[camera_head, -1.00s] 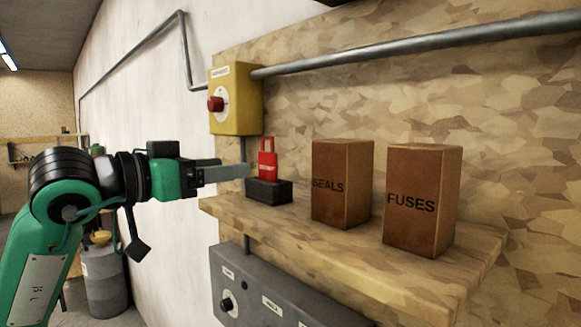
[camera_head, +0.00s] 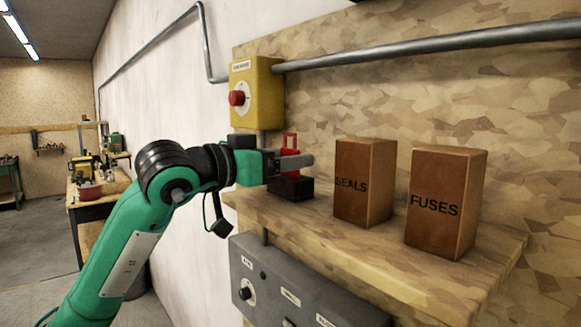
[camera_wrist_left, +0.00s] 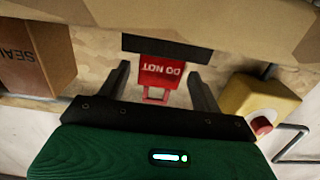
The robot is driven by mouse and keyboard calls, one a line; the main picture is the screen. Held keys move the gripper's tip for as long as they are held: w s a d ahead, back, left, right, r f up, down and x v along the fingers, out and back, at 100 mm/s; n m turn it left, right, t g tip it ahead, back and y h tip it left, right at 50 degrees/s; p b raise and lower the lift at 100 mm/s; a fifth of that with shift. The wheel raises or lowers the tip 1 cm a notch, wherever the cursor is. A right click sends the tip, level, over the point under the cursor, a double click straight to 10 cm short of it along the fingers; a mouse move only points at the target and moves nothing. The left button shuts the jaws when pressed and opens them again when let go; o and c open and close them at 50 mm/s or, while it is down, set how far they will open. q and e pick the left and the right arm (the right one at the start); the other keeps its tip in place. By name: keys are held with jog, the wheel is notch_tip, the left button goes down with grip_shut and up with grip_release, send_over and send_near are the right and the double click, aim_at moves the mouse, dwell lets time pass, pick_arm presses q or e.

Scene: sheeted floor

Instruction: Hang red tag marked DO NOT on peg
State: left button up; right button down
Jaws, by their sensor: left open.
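The red tag (camera_head: 291,143) stands upright in a black block (camera_head: 292,188) on the wooden shelf. In the left wrist view the tag (camera_wrist_left: 161,73) shows DO NOT upside down, with its open loop toward the gripper. My left gripper (camera_head: 304,161) is open, its fingers level with the tag and hiding part of it in the head view. In the wrist view the left gripper (camera_wrist_left: 160,76) has one finger on each side of the tag, with gaps between. I cannot make out a peg for certain. My right gripper is not in view.
A SEALS box (camera_head: 364,182) and a FUSES box (camera_head: 446,203) stand right of the tag on the shelf (camera_head: 400,260). A yellow switch box (camera_head: 262,92) with a red knob (camera_head: 237,98) is on the wall above left. A grey panel (camera_head: 300,290) hangs below the shelf.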

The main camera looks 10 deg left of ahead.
pick_arm(q)
jog(key=shift+c, duration=0.3)
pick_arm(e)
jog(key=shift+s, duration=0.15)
